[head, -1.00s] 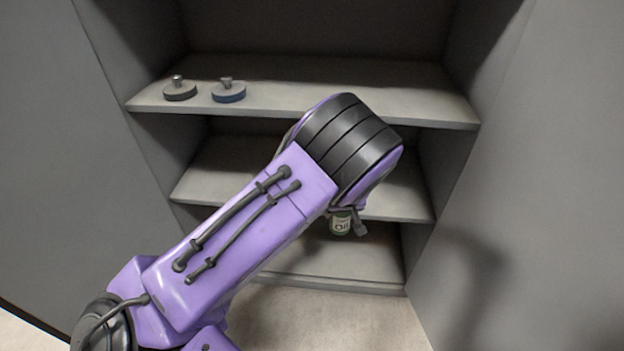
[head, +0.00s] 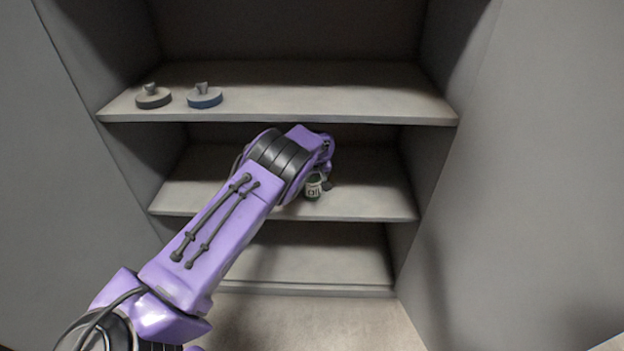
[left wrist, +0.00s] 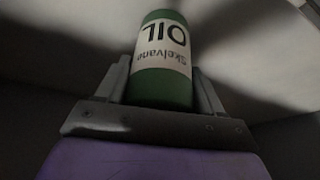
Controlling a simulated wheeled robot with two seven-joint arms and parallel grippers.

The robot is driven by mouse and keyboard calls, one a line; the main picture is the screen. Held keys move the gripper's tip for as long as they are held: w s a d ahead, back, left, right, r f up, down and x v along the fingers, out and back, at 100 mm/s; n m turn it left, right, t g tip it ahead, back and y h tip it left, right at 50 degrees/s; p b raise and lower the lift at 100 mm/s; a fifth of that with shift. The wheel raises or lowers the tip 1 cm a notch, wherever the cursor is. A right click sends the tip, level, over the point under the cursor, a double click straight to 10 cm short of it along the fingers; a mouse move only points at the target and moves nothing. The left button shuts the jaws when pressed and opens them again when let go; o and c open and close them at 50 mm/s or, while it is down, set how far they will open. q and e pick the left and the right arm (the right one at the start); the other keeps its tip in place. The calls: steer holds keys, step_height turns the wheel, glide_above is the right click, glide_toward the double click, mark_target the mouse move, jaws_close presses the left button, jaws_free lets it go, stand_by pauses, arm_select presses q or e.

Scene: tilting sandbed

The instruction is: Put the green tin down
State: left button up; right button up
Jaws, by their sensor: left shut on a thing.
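The green tin (head: 314,187) has a white label reading OIL and shows small at the middle shelf (head: 370,201) in the head view. My left gripper (head: 322,181) is shut on it. In the left wrist view the green tin (left wrist: 162,88) stands between the two fingers of my left gripper (left wrist: 163,82), one on each side. The tin looks close to the middle shelf's front part; I cannot tell whether its base touches the shelf. My right gripper is not in view.
The upper shelf (head: 320,98) holds a grey round lidded thing (head: 152,97) and a blue one (head: 205,97) at its left. The middle shelf is bare right of my arm. The lower shelf (head: 320,262) looks empty. Grey walls (head: 520,160) flank the shelves.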

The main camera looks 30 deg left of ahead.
arm_select(q)
steer(key=o, duration=1.3)
steer(key=shift+f, duration=0.1)
